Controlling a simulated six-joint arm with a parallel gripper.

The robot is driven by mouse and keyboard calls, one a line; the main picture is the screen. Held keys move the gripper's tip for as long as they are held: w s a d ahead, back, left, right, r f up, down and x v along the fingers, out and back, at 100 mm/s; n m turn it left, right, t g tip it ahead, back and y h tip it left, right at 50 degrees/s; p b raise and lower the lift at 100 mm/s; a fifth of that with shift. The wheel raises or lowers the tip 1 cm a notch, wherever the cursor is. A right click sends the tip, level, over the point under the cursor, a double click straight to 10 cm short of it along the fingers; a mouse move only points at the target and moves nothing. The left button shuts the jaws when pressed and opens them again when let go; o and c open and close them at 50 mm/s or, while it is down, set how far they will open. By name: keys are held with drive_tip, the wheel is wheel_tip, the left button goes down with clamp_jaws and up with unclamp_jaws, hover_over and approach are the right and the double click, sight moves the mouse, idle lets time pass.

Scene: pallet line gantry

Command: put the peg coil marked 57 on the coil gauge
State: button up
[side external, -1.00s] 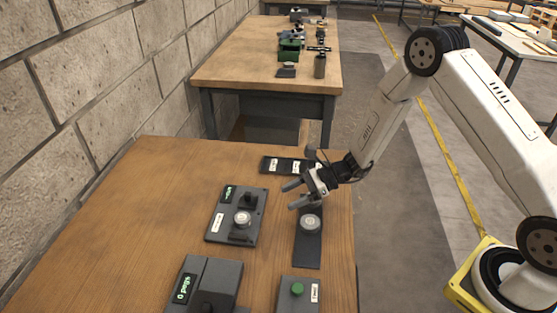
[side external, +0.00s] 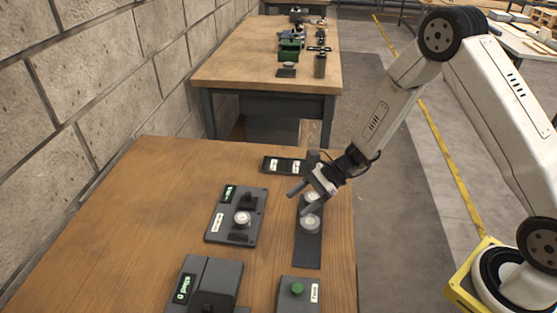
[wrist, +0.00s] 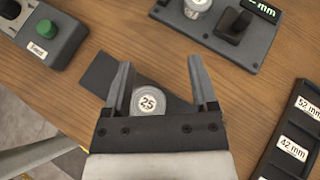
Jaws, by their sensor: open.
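My gripper (side external: 298,197) is open and empty above a dark strip (side external: 307,252). Two round grey coils are on the strip in the side view: a nearer coil (side external: 310,224) and a farther coil (side external: 311,199) partly hidden by my gripper. In the wrist view, one coil (wrist: 148,101) reads 25 and shows between my fingers (wrist: 158,76), close to the left one. I see no legible 57. A dark device with a green mm display, probably the coil gauge (side external: 219,237), stands left of the strip and bears a pale coil (side external: 242,218).
A box with a green button (side external: 297,290) stands at the near end of the strip. A larger dark device with a display (side external: 190,284) is at the near left. A label rack (side external: 283,165) with mm labels lies at the far side. The table's left part is clear.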

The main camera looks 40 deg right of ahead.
drive_tip(key=s+d+r+n+h, duration=0.4)
drive_tip(key=s+n, duration=0.3)
drive_tip(key=n, duration=0.2)
drive_tip(key=s+d+r+n+h, duration=0.5)
drive_tip(key=s+n+h, duration=0.1)
drive_tip(key=n, duration=0.4)
drive_tip(key=shift+s+r+h, duration=0.35)
drive_tip(key=shift+s+h, duration=0.05)
drive_tip(key=shift+h, duration=0.3)
drive_tip(key=shift+d, duration=0.1)
